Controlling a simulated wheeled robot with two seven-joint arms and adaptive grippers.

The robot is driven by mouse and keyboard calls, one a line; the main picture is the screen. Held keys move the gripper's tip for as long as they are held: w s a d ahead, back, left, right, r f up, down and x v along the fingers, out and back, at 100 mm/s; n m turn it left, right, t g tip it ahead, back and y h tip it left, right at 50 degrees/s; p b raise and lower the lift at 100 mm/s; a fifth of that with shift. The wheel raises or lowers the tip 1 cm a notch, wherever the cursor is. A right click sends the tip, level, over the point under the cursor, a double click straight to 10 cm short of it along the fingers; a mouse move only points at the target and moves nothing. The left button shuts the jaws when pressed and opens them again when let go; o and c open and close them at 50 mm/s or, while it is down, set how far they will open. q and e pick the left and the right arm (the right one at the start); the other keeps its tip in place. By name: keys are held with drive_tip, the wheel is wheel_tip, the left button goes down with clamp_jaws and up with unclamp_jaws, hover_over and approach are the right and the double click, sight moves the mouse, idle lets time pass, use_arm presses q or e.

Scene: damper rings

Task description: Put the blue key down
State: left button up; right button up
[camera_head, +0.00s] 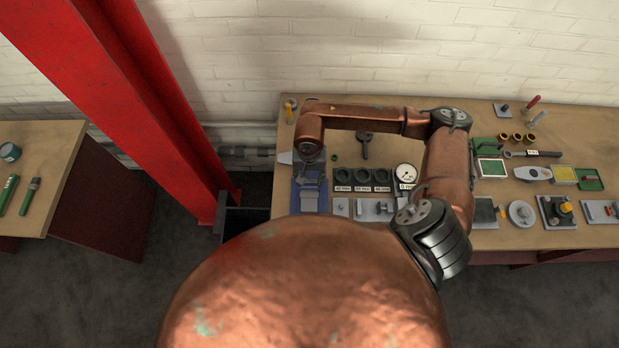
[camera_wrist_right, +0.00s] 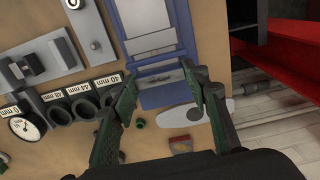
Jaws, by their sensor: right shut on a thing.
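My right gripper (camera_wrist_right: 165,80) is over the left end of the workbench, pointing down at a blue tray (camera_wrist_right: 122,25) with grey panels. Its two green-black fingers stand well apart, closed on a wide piece. That piece, the blue key (camera_wrist_right: 160,82), is hard to tell from the blue tray behind it. I cannot tell whether it touches the tray. My left gripper is not in view.
Beside the tray stand several dark rings in labelled holders (camera_head: 363,176) and a dial gauge (camera_head: 405,173). A pale oval plate (camera_wrist_right: 180,116) and a small green ring (camera_wrist_right: 140,124) lie near the fingers. A red column (camera_head: 150,100) rises left of the workbench.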

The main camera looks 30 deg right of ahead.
drive_tip(key=shift+f, duration=0.1)
drive_tip(key=shift+f+b, duration=0.1)
drive_tip(key=shift+b, duration=0.25)
drive_tip(key=o, duration=1.4)
drive_tip(key=shift+c, duration=0.2)
wheel_tip(320, 180, up, 12)
drive_tip(key=shift+c, duration=0.6)
clamp_jaws()
